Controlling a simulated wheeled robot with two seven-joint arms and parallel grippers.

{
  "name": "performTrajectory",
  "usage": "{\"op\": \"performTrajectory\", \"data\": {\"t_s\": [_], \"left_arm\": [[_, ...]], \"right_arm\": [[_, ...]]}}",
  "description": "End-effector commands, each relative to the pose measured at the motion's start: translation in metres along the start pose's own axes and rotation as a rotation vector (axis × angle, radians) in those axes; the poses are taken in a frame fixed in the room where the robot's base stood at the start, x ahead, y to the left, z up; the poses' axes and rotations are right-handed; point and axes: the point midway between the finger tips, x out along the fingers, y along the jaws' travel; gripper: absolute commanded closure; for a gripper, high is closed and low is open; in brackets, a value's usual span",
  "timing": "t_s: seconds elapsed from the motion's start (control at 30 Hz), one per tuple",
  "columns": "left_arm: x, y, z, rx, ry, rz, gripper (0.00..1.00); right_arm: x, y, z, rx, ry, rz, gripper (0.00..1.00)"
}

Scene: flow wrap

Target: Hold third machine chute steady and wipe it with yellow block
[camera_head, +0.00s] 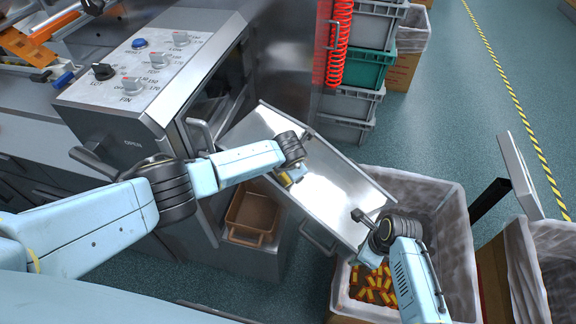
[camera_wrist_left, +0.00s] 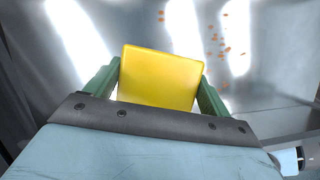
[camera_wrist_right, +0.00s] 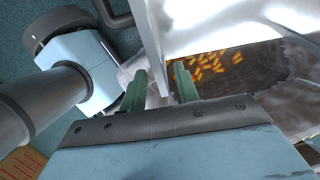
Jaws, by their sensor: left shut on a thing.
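The metal chute (camera_head: 335,185) slopes down from the machine to the right. My left gripper (camera_head: 287,179) is over its near part, shut on the yellow block (camera_wrist_left: 160,78); whether the block touches the chute surface I cannot tell. Small orange-brown spots (camera_wrist_left: 226,40) mark the chute beside the block. My right gripper (camera_wrist_right: 160,82) is at the chute's lower end near its near-side wall. Its fingers are apart, with the chute's edge (camera_wrist_right: 158,45) showing just beyond and between them; contact is not clear.
A lined bin (camera_head: 455,240) with several red and yellow pieces (camera_head: 375,286) stands under the chute's lower end. A brown tray (camera_head: 252,215) is below the near side. The machine's control panel (camera_head: 150,65) is upper left. Stacked crates (camera_head: 368,65) stand behind.

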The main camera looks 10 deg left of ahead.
Motion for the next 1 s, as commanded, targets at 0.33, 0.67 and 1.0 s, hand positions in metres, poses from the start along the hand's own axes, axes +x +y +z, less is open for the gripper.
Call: {"op": "performTrajectory", "data": {"t_s": [0.33, 0.67, 1.0], "left_arm": [[0.000, 0.000, 0.000, 0.000, -0.001, 0.000, 0.37], [0.000, 0.000, 0.000, 0.000, -0.001, 0.000, 0.37], [0.000, 0.000, 0.000, 0.000, -0.001, 0.000, 0.37]], "right_arm": [[0.033, 0.000, 0.001, -0.001, -0.001, 0.000, 0.69], [0.037, 0.000, 0.001, -0.001, -0.001, -0.001, 0.69], [0.037, 0.000, 0.001, -0.001, -0.001, -0.001, 1.00]]}}
